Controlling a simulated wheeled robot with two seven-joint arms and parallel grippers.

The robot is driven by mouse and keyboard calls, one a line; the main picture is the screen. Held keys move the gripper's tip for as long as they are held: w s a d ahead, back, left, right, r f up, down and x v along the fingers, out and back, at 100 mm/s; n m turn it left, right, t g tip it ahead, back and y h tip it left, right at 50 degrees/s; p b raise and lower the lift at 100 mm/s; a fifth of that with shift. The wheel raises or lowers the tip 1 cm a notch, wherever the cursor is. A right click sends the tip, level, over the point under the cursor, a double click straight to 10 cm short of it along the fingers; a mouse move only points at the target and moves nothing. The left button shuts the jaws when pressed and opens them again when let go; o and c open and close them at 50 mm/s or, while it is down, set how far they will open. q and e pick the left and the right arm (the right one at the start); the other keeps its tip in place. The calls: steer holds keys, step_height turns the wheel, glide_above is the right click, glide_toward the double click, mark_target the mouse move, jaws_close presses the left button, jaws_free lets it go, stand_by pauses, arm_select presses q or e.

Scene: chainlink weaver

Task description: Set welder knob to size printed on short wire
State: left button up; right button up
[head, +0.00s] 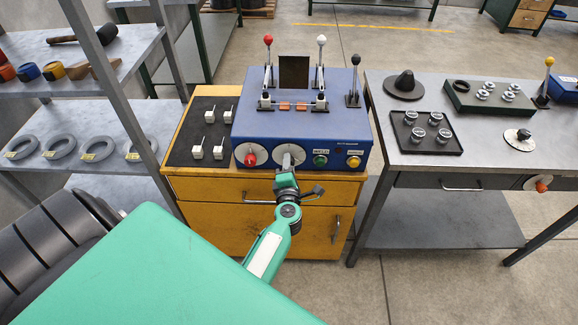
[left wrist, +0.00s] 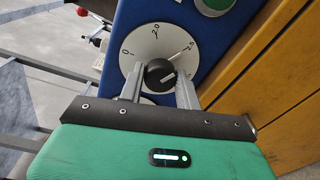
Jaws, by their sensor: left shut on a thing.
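The blue welder (head: 300,125) stands on a yellow cabinet. Its front has a dial with a red knob (head: 250,158) and, to the right, a white dial (head: 278,154) behind my left gripper (head: 288,163). In the left wrist view, my left gripper (left wrist: 160,78) is shut on a black knob (left wrist: 157,70) at the centre of the white dial (left wrist: 142,44), a finger on each side. No short wire is identifiable. My right gripper is not in view.
Several grey coils (head: 60,146) with yellow tags lie on the left shelf; the tags are too small to read. Green and yellow buttons (head: 320,161) sit right of the dial. A grey table (head: 440,170) with trays stands at right.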

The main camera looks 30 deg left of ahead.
arm_select(q)
steer(key=shift+f, duration=0.15)
steer(key=o, duration=1)
steer(key=shift+s+d, duration=0.1)
steer(key=v, duration=0.7)
steer(key=shift+p, duration=0.3)
steer(key=shift+s, duration=0.1)
